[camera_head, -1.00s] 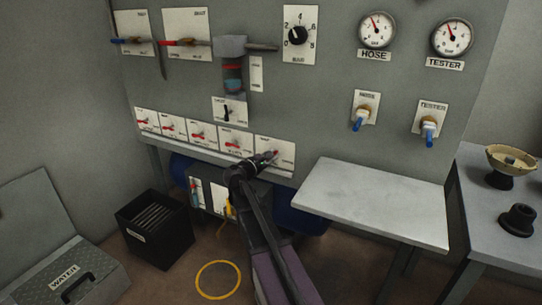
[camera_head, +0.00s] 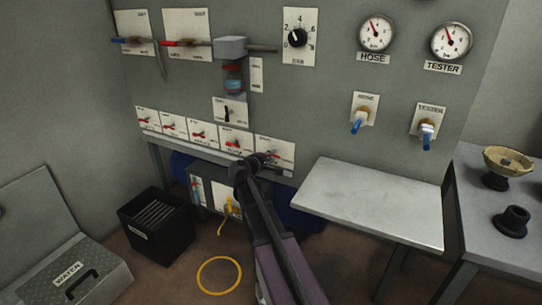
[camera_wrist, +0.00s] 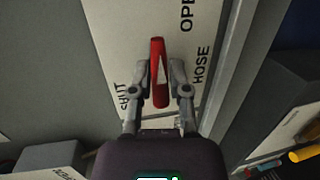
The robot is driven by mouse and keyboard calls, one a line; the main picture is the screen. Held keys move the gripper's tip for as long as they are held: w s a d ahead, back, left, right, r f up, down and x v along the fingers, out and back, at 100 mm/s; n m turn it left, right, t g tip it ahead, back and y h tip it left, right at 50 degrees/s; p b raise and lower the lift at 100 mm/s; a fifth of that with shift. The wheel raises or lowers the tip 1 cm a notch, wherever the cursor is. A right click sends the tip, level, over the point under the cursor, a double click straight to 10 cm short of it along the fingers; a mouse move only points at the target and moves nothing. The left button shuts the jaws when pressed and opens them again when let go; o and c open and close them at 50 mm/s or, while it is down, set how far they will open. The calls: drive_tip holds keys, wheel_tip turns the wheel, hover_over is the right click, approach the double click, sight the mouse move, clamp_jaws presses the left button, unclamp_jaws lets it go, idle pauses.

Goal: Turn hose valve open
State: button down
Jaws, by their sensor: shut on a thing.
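The hose valve's red lever (camera_wrist: 157,62) stands out from a white plate in the wrist view. The plate is marked HOSE, with OPEN at upper right and SHUT at lower left. My gripper (camera_wrist: 163,88) has one finger on each side of the lever and is shut on it. The lever's tip shows beyond the fingers. In the head view my gripper (camera_head: 268,161) is at the rightmost white plate (camera_head: 284,149) of the lower row. My gripper hides most of the lever there.
Several similar red-lever plates (camera_head: 203,134) line the panel to the left. A grey shelf (camera_head: 370,200) juts out at right. Below are a black bin (camera_head: 157,233), a yellow ring (camera_head: 219,276) and a water case (camera_head: 75,278). Gauges (camera_head: 376,33) sit above.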

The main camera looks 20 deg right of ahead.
drive_tip(key=shift+s+m, duration=0.1)
drive_tip(key=shift+m, duration=0.2)
drive_tip(key=c, duration=0.6)
unclamp_jaws()
drive_tip(key=shift+n, duration=0.5)
